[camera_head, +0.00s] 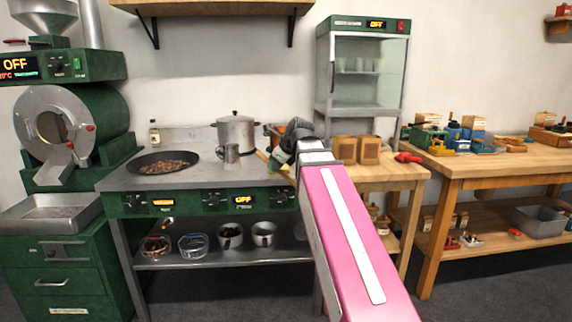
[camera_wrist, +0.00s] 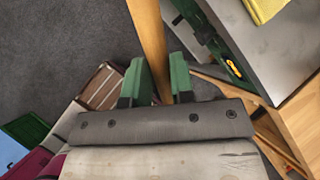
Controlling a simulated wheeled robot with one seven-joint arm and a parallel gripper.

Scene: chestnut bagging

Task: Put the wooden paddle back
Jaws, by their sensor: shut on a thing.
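My gripper (camera_wrist: 160,66) is shut on the wooden paddle (camera_wrist: 148,35). In the wrist view its brown handle runs from the top edge down between the two green fingertips. The paddle's ends are not clear in that view. In the head view my gripper (camera_head: 279,161) is at the right end of the steel stove counter, mostly hidden behind my pink arm. A short pale wooden piece (camera_head: 262,156) shows beside it, probably part of the paddle.
A black pan (camera_head: 165,163) of chestnuts sits on the stove counter (camera_head: 120,181). A lidded pot (camera_head: 236,133) and a metal jug (camera_head: 229,153) stand near my gripper. Two wooden boxes (camera_head: 344,149) are to the right. A wooden workbench (camera_head: 480,163) stands farther right.

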